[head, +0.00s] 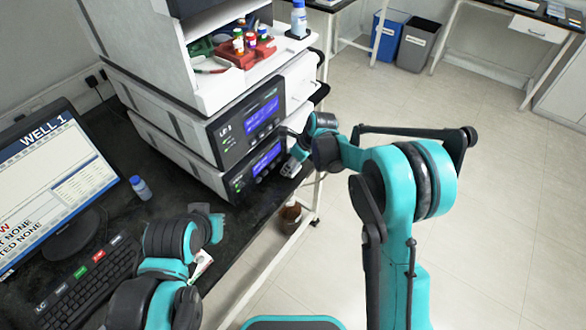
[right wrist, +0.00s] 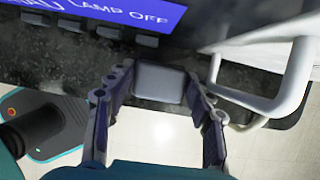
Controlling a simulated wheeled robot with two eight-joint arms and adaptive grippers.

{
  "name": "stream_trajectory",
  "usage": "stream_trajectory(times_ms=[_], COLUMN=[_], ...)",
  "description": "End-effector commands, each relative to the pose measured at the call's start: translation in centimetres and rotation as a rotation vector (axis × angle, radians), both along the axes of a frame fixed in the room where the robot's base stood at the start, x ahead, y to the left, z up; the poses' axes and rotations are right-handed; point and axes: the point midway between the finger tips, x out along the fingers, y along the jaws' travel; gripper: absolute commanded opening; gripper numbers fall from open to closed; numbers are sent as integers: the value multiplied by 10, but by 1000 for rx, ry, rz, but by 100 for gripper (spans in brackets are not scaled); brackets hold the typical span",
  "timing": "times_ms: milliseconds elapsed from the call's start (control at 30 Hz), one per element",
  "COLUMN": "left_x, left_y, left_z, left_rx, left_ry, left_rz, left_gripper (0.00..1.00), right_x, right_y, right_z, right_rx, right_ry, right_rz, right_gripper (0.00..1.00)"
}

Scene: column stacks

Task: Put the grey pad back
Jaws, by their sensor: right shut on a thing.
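The grey pad (right wrist: 160,83) is a small square block with rounded corners, seen in the right wrist view between the fingertips of my right gripper (right wrist: 158,88). That gripper is shut on it, just in front of the lower instrument module and over the bench edge. In the head view my right gripper (head: 292,166) is at the lower right corner of the stack, and the pad is hard to make out there.
The instrument stack has an upper module (head: 250,118) and a lower module (head: 262,164) with blue displays; "LAMP OFF" shows in the wrist view. A white handle (right wrist: 285,85) stands right of my right gripper. A small bottle (head: 140,188), monitor (head: 55,170) and keyboard (head: 90,278) are at left.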

Motion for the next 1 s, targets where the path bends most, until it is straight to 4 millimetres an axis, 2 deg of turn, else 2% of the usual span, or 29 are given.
stream_trajectory(times_ms=[33, 67, 400, 433, 500, 833, 1000], left_x=[0, 0, 0, 0, 0, 0, 0], left_y=[0, 0, 0, 0, 0, 0, 0], left_z=[-10, -11, -11, -11, -10, -9, 0], left_rx=[0, 0, 0, 0, 0, 0, 0], left_ry=[0, 0, 0, 0, 0, 0, 0], left_rz=[0, 0, 0, 0, 0, 0, 0], left_gripper=[0, 0, 0, 0, 0, 0, 0], right_x=[-1, -2, -2, -2, -2, -2, -6], right_y=[-3, -3, -3, -3, -3, -3, -8], right_z=[-14, -16, -17, -17, -16, -15, 4], right_rx=[-1, -1, 0, 0, 0, 0, 0], right_ry=[0, 0, 1, 1, 1, 1, 2], right_rz=[-2, -2, -2, -2, -2, -2, -3], right_gripper=[30, 30, 30, 55, 73, 73, 73])
